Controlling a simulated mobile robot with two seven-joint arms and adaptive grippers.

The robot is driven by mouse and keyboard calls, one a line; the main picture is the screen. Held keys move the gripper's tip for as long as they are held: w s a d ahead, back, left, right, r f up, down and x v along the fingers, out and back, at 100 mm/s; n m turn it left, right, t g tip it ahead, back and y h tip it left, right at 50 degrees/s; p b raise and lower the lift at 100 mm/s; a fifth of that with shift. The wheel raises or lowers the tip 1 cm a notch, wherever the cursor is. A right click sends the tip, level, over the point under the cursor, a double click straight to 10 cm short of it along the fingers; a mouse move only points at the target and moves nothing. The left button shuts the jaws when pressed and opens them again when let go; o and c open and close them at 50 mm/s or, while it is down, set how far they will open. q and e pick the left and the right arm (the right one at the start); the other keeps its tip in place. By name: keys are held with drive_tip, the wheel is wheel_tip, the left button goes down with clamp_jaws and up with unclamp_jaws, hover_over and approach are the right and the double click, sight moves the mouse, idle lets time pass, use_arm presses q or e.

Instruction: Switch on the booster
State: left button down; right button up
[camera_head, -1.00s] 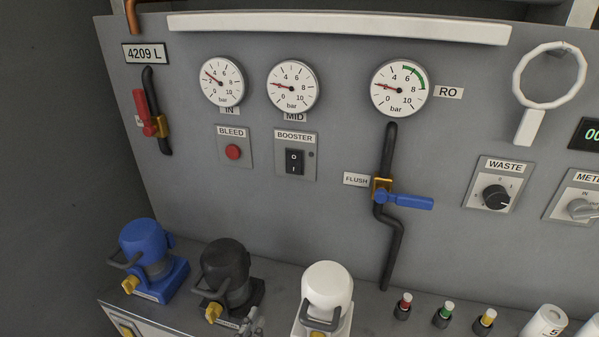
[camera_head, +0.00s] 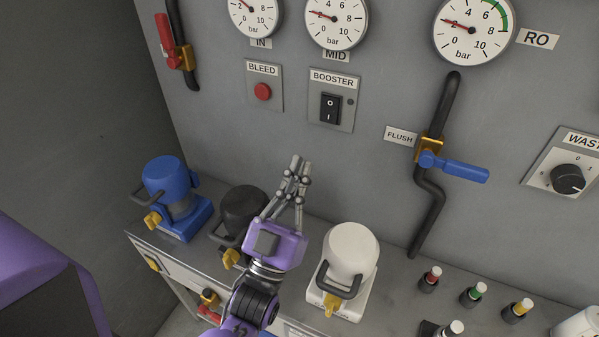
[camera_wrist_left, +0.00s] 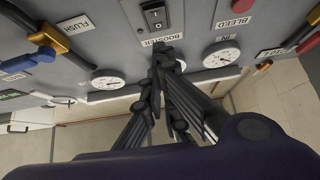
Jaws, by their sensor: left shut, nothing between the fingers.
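The booster panel is a grey plate with a black rocker switch (camera_head: 331,108) marked O and I, under a BOOSTER label (camera_head: 332,82), on the upright grey panel. A small dark indicator sits at the right of the switch. In the left wrist view the switch (camera_wrist_left: 155,15) shows at the top centre, beyond the fingertips. My left gripper (camera_head: 299,162) is shut and empty, fingers pointing up, below and a little left of the switch in the picture. It looks apart from the panel. My right gripper is not in view.
A red BLEED button (camera_head: 263,92) is left of the switch. A blue-handled FLUSH valve (camera_head: 455,168) is to the right. Blue (camera_head: 168,178), black (camera_head: 243,208) and white (camera_head: 350,250) canisters stand on the ledge below, around my left arm. Gauges (camera_head: 336,20) are above.

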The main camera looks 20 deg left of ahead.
sight(330, 110)
use_arm(q)
drive_tip(key=w+r+p, duration=0.2)
drive_tip(key=w+r, duration=0.1)
drive_tip(key=w, duration=0.6)
drive_tip(key=shift+d+r, duration=0.15)
drive_tip(key=shift+r, duration=0.1)
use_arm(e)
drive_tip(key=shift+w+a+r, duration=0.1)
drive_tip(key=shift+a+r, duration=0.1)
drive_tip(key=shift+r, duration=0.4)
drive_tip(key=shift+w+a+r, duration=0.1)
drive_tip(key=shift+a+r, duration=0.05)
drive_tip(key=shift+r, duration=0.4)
use_arm(q)
drive_tip(key=shift+w, duration=0.1)
